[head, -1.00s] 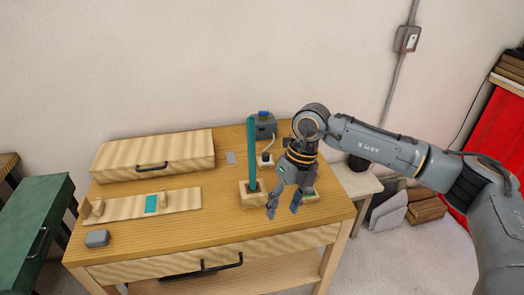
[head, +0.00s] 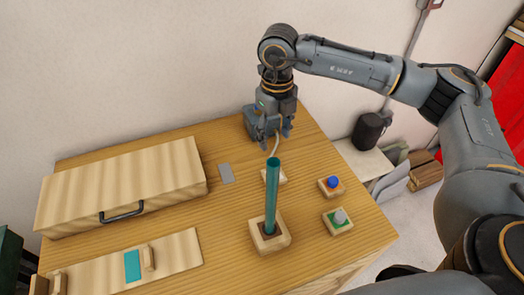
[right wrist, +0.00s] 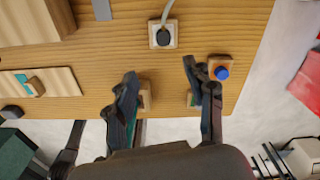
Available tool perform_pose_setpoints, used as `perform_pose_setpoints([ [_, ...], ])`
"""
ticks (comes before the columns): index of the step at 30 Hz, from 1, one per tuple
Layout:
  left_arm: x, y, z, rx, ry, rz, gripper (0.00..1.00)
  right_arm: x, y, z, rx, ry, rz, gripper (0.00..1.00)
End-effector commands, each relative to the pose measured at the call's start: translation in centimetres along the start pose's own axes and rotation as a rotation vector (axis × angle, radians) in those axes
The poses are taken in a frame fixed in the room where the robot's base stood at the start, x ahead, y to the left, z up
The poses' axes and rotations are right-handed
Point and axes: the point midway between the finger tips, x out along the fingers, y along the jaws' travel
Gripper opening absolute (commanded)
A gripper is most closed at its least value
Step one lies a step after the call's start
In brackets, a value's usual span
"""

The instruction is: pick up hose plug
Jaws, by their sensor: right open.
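The hose plug (right wrist: 163,36) is black and sits in a small wooden block (right wrist: 172,27) with a pale hose rising from it, at the top middle of the right wrist view. In the head view that block (head: 282,176) is partly behind the teal rod, and the pale hose (head: 276,146) runs up by the fingers. My right gripper (head: 273,138) is open and empty, pointing down near the hose at the back of the table. In the right wrist view its fingers (right wrist: 160,70) are apart, short of the plug. My left gripper is out of view.
A teal rod (head: 272,195) stands upright in a wooden base (head: 278,243) just in front. Blocks with a blue knob (head: 332,182) and a grey knob (head: 340,217) sit right. A wooden case (head: 125,170) lies left.

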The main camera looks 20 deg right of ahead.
Motion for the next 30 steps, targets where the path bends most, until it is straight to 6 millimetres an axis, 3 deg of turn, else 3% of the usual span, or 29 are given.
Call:
perform_pose_setpoints([
  [5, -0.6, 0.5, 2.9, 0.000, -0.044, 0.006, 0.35, 1.1, 0.0, -0.1, 0.000, 0.003, -0.001, 0.54],
  [11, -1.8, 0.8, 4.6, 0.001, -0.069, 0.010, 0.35, 4.9, 0.0, -0.1, 0.000, 0.005, 0.000, 0.54],
  [16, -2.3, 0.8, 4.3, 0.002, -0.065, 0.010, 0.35, 7.6, -0.1, 0.0, 0.000, 0.003, 0.000, 0.54],
  [25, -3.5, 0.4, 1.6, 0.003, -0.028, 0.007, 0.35, 10.0, -0.5, 0.0, 0.000, 0.004, 0.000, 0.54],
  [30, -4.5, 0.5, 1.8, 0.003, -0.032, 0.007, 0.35, 12.7, -0.8, 0.2, 0.000, 0.003, 0.001, 0.54],
])
